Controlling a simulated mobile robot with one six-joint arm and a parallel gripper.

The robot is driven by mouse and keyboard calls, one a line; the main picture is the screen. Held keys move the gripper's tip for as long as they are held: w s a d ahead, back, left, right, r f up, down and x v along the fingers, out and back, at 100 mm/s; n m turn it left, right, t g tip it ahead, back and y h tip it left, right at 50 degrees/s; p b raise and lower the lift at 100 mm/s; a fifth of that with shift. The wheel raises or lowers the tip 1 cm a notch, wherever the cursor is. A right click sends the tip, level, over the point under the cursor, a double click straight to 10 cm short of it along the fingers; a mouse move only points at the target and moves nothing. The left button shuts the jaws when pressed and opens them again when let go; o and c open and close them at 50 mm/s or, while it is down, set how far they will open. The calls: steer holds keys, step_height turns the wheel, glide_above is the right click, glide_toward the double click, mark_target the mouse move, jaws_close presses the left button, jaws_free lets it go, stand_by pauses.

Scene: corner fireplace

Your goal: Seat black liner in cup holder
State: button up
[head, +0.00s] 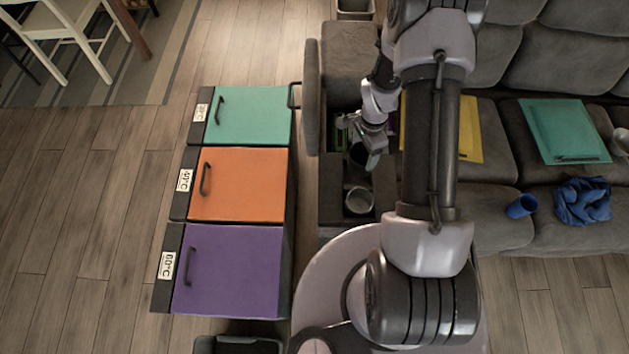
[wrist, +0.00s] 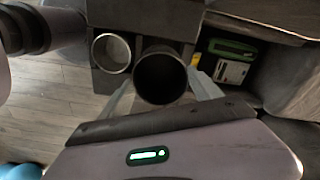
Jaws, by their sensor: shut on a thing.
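The black liner (wrist: 161,78) is a dark, round, open-topped cup between the two fingers of my gripper (wrist: 163,90) in the wrist view. My gripper is shut on it. In the head view my gripper (head: 366,158) is over the sofa console, with the dark liner (head: 357,154) partly hidden by it. A silver-rimmed round cup holder (head: 359,199) is in the console nearer my base. It also shows left of the liner in the wrist view (wrist: 111,53). What lies under the liner is hidden, and I cannot tell how far it is above the console.
An open console compartment with a green item (head: 341,133) lies beyond the liner. The sofa holds a yellow folder (head: 470,130), a teal folder (head: 563,130), a blue cup (head: 521,206) and a blue cloth (head: 582,201). Teal, orange and purple-lidded bins (head: 236,185) stand left.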

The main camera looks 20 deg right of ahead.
mark_target(362, 159)
step_height(362, 159, down, 10)
steer(key=b, duration=0.3)
steer(key=shift+f+b, duration=0.1)
steer(key=shift+b, duration=0.25)
steer(key=o, duration=1.8)
steer(key=shift+w, duration=0.1)
